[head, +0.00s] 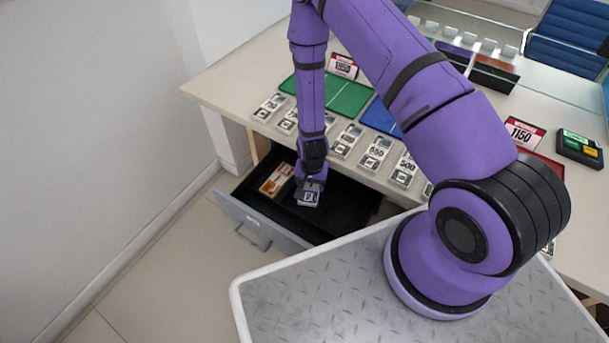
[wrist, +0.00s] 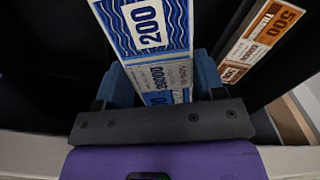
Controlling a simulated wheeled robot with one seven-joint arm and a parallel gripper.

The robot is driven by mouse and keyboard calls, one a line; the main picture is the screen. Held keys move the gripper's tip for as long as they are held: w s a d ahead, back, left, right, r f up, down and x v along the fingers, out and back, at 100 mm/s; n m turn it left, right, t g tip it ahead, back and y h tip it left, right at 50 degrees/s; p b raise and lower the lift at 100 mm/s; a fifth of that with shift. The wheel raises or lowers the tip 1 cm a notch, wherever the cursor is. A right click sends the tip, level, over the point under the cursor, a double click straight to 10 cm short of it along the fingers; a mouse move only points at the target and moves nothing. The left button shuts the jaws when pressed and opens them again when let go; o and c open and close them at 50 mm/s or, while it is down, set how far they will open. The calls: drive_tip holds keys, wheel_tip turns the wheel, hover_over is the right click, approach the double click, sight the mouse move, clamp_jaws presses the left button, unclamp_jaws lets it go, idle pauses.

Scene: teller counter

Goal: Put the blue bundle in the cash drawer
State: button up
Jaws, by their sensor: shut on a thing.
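The blue bundle (head: 308,198) shows below my gripper (head: 310,184) in the head view, over the dark inside of the open cash drawer (head: 262,226). In the wrist view the blue bundle (wrist: 150,28), with wavy blue print and a "200" mark, runs between the two blue fingers of my gripper (wrist: 158,85). The gripper is shut on it. I cannot tell whether the bundle touches the drawer floor. An orange bundle marked "500" (wrist: 262,38) lies in the drawer to the right in the wrist view; it is left of my gripper in the head view (head: 277,180).
The counter (head: 225,85) stands behind the drawer, with a row of price-marked bundles (head: 375,153), a green mat (head: 348,97) and a blue mat (head: 381,119). A wall is at left. The drawer's right part (head: 350,200) looks empty.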

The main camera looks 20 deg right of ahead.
drive_tip(key=shift+w+f, duration=0.15)
drive_tip(key=shift+f, duration=3.25)
drive_tip(key=shift+f, duration=0.5)
drive_tip(key=o, duration=1.1)
wheel_tip(320, 180, up, 11)
drive_tip(key=shift+f, duration=0.15)
